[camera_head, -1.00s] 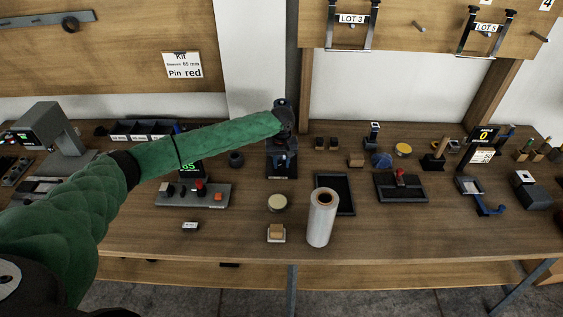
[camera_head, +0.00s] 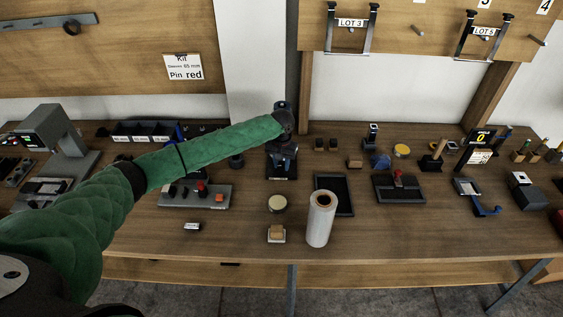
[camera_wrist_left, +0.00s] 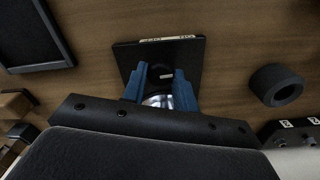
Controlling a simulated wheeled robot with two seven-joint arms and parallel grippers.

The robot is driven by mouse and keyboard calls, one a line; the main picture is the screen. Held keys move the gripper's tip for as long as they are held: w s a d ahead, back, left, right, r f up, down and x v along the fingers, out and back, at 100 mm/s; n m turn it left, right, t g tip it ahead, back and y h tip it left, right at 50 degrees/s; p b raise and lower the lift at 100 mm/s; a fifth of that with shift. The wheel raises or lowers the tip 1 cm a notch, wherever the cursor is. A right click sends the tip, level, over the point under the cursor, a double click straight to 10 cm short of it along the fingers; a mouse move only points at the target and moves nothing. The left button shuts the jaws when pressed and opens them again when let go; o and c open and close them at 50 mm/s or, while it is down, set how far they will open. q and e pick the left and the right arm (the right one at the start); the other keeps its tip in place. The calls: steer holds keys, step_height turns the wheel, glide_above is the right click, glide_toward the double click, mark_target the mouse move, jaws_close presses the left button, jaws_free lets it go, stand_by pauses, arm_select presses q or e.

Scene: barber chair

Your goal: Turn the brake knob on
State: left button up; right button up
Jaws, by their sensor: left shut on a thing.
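The brake device has a black square base plate (camera_head: 282,176) with a pale label on its edge. It stands on the wooden bench near the middle. My left gripper (camera_head: 283,155) points down over it. In the left wrist view the same black plate (camera_wrist_left: 125,58) lies under the blue fingers of my left gripper (camera_wrist_left: 160,76). The fingers are shut on a round silver-and-dark knob (camera_wrist_left: 158,100), one on each side. The gripper body hides part of the knob, and its marking cannot be read. My right gripper is not in view.
A grey control box (camera_head: 205,202) with a red button is to the left. A dark ring (camera_wrist_left: 278,85) lies beside the plate.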

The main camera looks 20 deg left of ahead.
mark_target(282, 165)
arm_select(q)
steer(key=shift+m, duration=0.5)
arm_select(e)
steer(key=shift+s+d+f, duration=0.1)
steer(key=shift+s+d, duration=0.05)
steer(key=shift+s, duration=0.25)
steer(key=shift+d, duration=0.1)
arm_select(q)
steer(key=o, duration=1)
steer(key=shift+c, duration=0.2)
steer(key=shift+r, duration=0.15)
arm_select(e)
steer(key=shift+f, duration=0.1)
arm_select(q)
steer(key=shift+r, duration=0.35)
step_height(282, 165, up, 6)
steer(key=b, duration=0.2)
steer(key=shift+f+b, duration=0.25)
steer(key=shift+b, duration=0.05)
steer(key=shift+r, duration=0.7)
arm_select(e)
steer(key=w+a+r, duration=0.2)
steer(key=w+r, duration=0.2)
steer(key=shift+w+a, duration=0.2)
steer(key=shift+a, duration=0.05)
